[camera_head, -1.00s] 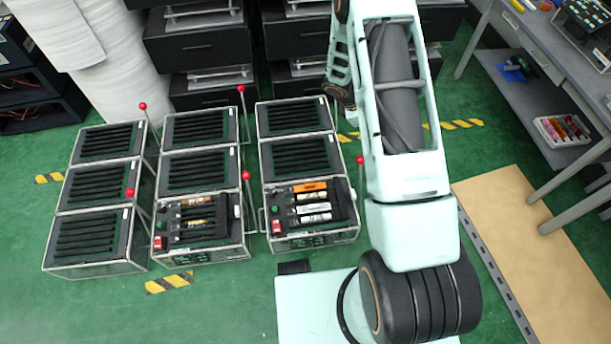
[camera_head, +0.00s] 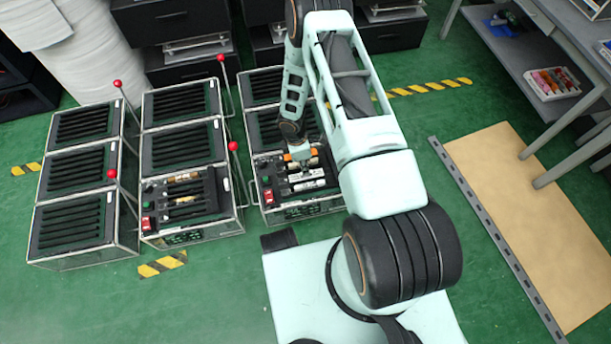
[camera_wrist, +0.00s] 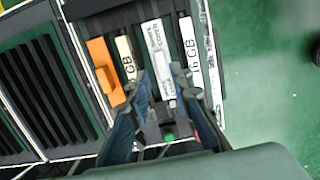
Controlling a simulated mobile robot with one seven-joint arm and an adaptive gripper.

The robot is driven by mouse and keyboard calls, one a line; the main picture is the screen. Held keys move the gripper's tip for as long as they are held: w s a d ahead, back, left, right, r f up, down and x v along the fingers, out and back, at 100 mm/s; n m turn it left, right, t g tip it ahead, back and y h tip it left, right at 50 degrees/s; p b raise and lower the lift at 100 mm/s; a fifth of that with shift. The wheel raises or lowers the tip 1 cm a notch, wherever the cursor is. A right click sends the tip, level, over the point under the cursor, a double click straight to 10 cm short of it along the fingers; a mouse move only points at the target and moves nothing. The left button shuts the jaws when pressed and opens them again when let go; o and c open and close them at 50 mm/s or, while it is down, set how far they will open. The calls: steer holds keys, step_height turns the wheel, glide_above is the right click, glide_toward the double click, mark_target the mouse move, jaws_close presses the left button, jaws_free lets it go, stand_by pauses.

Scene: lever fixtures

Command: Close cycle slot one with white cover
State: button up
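The right front box (camera_head: 262,185) holds an orange cartridge (camera_head: 288,157) and white cartridges (camera_head: 306,186) in its slots. In the wrist view I see the orange cartridge (camera_wrist: 105,72), a cream one (camera_wrist: 126,58), a white lettered one (camera_wrist: 157,50) and another white one (camera_wrist: 190,55) at the right. My gripper (camera_wrist: 163,74) points down over this box. Its fingers are apart, one on each side of the lower end of the middle white cartridge. I cannot tell whether they touch it. My gripper (camera_head: 303,168) partly hides the slots in the head view.
The middle front box (camera_head: 240,222) also holds a few cartridges. Other slotted boxes (camera_head: 80,190) stand left and behind. Red-knobbed levers (camera_head: 234,146) rise beside the boxes. A shelved table (camera_head: 510,50) stands right.

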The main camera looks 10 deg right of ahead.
steer(key=f, duration=0.1)
steer(key=f+b, duration=0.1)
steer(key=f, duration=0.2)
steer(key=shift+s+d+f+b, duration=0.15)
steer(key=shift+d+f+b, duration=0.15)
steer(key=shift+f+b, duration=0.1)
steer(key=shift+r, duration=0.1)
steer(key=shift+c, duration=0.6)
jaws_close()
steer(key=shift+r, duration=0.15)
